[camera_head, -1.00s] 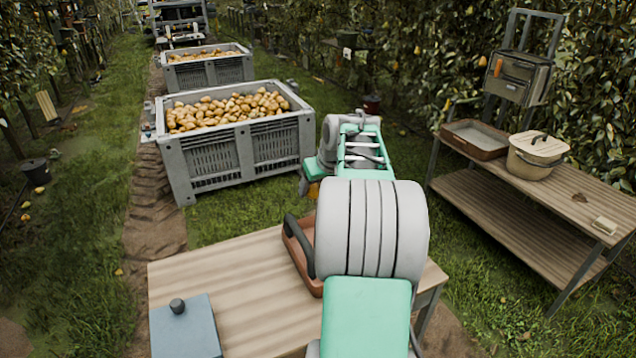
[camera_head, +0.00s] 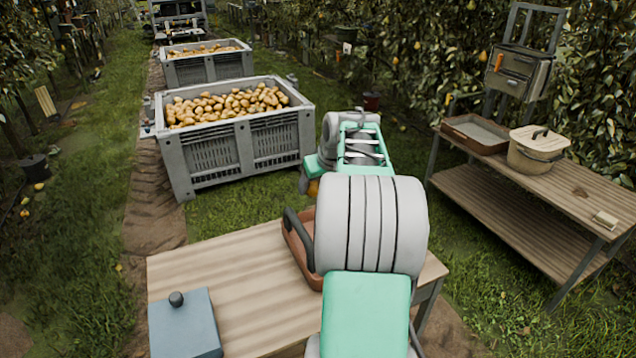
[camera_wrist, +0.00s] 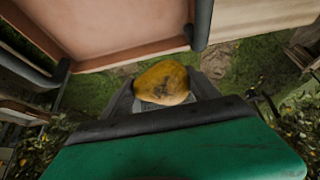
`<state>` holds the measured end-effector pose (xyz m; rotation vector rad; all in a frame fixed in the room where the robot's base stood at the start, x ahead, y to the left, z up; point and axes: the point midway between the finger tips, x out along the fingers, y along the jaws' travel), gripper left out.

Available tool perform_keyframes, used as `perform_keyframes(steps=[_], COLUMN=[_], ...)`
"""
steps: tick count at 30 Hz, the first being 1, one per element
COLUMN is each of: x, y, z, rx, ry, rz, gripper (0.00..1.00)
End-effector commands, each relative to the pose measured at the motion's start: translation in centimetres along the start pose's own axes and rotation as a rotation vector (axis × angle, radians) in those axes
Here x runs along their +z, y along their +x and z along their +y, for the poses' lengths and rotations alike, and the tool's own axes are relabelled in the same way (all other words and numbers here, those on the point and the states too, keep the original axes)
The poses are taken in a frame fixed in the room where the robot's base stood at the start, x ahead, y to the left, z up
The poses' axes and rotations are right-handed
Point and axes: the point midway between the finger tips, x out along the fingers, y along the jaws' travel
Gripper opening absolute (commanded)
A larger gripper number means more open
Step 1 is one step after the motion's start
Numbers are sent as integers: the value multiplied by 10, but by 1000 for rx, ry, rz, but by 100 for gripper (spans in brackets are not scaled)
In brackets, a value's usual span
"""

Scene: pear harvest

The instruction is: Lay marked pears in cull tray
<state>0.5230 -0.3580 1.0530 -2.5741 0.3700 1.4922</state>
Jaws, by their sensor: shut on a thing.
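My gripper (camera_wrist: 165,92) is shut on a yellow pear (camera_wrist: 163,83) with dark blotches on its skin, in the wrist view. In the head view the pear (camera_head: 313,187) shows as a small orange patch beyond the near table, beside my arm. A terracotta tray (camera_head: 297,240) with dark handles sits on the near table, partly hidden by my arm. In the wrist view this tray (camera_wrist: 110,30) fills the upper left, and the pear is just outside its rim, apart from it. The fingertips are small in the head view.
A blue-grey lidded box (camera_head: 185,330) stands on the near wooden table (camera_head: 230,265). A slatted bin of pears (camera_head: 240,150) stands beyond it. A side table (camera_head: 560,190) at right holds a brown tray (camera_head: 468,145) and a lidded pot (camera_head: 535,160). Grass lies between.

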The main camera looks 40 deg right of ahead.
Motion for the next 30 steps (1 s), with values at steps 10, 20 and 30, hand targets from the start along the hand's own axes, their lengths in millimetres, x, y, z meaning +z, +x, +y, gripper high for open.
perform_keyframes(steps=[10, 20, 30], x=[11, 20, 30], y=[19, 36, 53], z=[0, 0, 0], rx=[0, 1, 1], ry=[-1, -1, -1], rz=[2, 2, 1], gripper=[22, 22, 22])
